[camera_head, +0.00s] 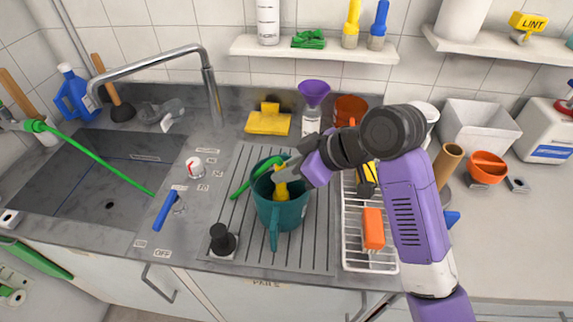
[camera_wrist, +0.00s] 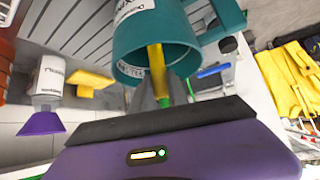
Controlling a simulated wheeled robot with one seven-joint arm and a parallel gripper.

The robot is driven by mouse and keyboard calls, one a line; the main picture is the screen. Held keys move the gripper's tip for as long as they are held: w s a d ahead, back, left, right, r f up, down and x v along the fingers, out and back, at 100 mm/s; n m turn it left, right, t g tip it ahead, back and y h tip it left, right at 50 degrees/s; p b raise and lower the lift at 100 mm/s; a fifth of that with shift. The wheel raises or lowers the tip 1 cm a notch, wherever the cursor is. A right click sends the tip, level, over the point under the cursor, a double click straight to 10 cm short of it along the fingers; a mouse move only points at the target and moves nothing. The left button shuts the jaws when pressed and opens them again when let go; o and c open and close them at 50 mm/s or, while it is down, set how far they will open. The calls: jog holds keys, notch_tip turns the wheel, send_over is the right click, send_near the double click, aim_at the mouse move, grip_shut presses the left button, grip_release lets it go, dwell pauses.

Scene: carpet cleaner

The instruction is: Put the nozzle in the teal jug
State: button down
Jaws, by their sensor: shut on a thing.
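The teal jug (camera_head: 282,215) stands upright on the ribbed drainboard, with its handle toward the front. My gripper (camera_head: 281,174) reaches in from the right, over the jug's open top. It is shut on the yellow nozzle (camera_head: 282,193), whose lower part is inside the jug mouth. In the wrist view the nozzle (camera_wrist: 157,68) sits between the grey fingers, extending into the mouth of the teal jug (camera_wrist: 150,32). The nozzle's far end is hidden in the jug. I cannot tell whether it touches the jug's bottom.
A green-handled tool (camera_head: 242,188) shows just left of the jug. A black stopper-like thing (camera_head: 222,240) stands at the front left. A wire rack (camera_head: 355,255) with an orange item (camera_head: 373,228) is to the right.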

jog(key=shift+f, duration=0.3)
jog(key=c, duration=1.2)
grip_release()
jog(key=v, duration=0.7)
jog(key=shift+d+r+b, duration=0.25)
jog(key=shift+r+b, duration=0.1)
jog(key=shift+b, duration=0.1)
